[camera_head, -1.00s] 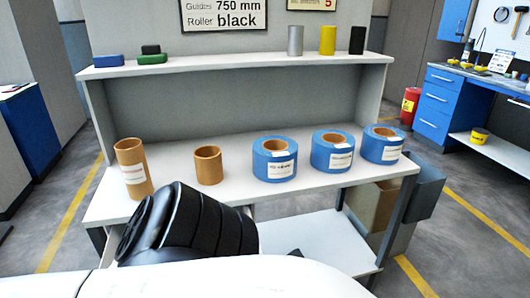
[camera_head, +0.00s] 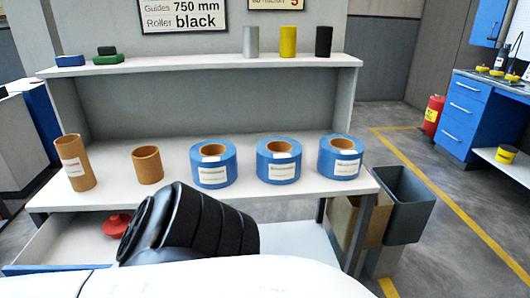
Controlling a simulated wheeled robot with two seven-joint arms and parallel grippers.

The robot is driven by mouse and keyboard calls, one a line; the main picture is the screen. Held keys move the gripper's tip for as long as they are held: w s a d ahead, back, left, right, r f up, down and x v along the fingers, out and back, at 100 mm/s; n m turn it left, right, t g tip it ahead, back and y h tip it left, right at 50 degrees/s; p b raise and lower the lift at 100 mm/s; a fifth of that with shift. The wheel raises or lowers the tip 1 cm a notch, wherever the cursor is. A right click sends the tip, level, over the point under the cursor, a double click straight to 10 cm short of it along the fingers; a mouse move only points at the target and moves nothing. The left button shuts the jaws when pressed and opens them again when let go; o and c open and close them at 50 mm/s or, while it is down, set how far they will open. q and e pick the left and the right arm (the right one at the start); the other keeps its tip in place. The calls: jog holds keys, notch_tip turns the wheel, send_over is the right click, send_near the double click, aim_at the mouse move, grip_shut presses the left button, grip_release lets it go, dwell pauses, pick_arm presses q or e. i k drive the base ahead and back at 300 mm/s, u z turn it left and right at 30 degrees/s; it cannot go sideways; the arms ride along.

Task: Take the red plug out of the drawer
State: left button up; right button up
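The drawer (camera_head: 52,246) is open under the left end of the table, with a white inside and a blue front edge. The red plug (camera_head: 116,224) lies in it, towards its right side. A black ribbed part of my own arm partly covers the plug and hides the drawer's right part. Neither of my grippers shows in the head view.
On the table (camera_head: 110,206) stand a tall brown tube (camera_head: 76,166), a short brown tube (camera_head: 147,166) and three blue coils (camera_head: 279,162). A shelf (camera_head: 200,64) holds blocks and cylinders. A grey bin (camera_head: 408,205) stands at the right.

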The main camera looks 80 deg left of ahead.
aim_at(115, 226)
jog(key=u, duration=2.2)
